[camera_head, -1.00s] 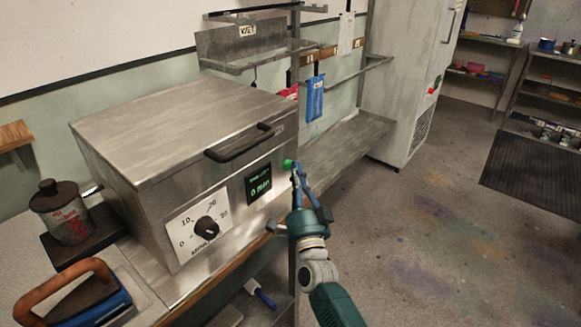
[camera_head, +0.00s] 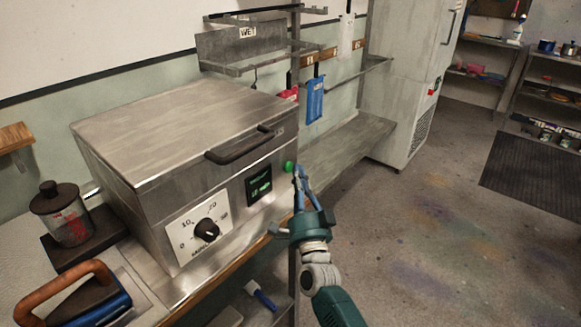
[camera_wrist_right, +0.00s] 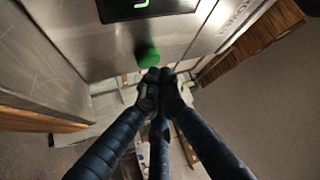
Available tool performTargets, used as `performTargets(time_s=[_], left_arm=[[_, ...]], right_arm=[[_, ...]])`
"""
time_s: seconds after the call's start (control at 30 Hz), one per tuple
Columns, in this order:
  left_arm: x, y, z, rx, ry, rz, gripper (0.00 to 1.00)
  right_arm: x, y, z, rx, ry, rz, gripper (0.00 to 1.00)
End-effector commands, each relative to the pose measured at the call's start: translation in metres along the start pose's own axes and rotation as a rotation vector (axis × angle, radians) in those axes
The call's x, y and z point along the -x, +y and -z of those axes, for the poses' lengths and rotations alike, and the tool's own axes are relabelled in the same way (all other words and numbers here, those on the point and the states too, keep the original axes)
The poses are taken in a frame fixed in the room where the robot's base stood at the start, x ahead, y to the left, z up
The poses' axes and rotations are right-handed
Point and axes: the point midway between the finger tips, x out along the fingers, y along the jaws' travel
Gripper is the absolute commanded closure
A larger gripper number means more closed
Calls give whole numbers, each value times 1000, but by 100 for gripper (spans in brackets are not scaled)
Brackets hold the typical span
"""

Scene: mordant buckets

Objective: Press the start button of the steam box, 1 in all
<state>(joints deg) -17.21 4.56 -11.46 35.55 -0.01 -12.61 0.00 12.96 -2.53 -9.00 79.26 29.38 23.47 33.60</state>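The steam box (camera_head: 180,130) is a grey metal case with a closed lid and a dark handle. Its front has a black dial (camera_head: 207,230) on a white scale and a dark display (camera_head: 259,185) with lit green text, too small to read. The round green start button (camera_head: 289,167) is right of the display; it also shows in the right wrist view (camera_wrist_right: 148,57). My right gripper (camera_head: 298,170) has its fingertips together, pointing at the front beside the button. In the right wrist view the fingertips (camera_wrist_right: 160,76) are just below the button, seemingly slightly apart from it. My left gripper is out of view.
A blue item (camera_head: 315,100) hangs on the wall behind. A low metal bench (camera_head: 350,143) runs behind the right arm. The floor to the right is open.

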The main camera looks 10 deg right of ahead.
Motion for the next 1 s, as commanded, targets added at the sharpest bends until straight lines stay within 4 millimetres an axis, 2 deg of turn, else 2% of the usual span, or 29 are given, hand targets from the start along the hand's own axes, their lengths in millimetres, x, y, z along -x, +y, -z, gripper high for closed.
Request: performTargets(time_s=[0.47, 1.0], left_arm=[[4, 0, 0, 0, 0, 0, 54], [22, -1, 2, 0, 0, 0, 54]], right_arm=[[6, 0, 6, 0, 0, 0, 100], [38, -1, 40, 1, -1, 0, 100]])
